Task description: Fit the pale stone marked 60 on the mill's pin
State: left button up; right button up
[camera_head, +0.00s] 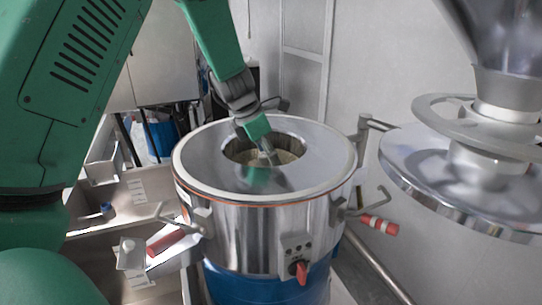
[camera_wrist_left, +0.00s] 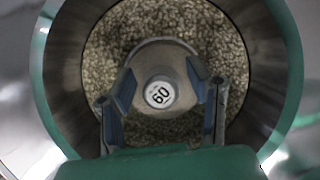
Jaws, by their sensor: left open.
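The mill (camera_head: 262,235) is a round steel drum with a wide opening in its top. A pale speckled round stone (camera_wrist_left: 112,45) lies down inside this opening, and a bit of it shows in the head view (camera_head: 285,157). Its raised grey-brown middle carries a white disc marked 60 (camera_wrist_left: 160,94). My left gripper (camera_head: 267,156) reaches down into the opening. In the left wrist view its open fingers (camera_wrist_left: 162,82) stand on either side of the raised middle. The pin is hidden, and whether the stone is seated on it cannot be told. My right gripper is out of view.
The steel lid (camera_head: 460,175) with its handwheel (camera_head: 480,118) hangs at the right. Metal trays (camera_head: 115,208) stand at the left.

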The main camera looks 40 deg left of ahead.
pick_arm(q)
jog(key=v, duration=1.1)
jog(key=shift+r, duration=0.35)
jog(key=shift+a, duration=0.2)
jog(key=shift+a+f, duration=0.1)
jog(key=shift+a, duration=0.2)
jog(key=shift+d, duration=0.1)
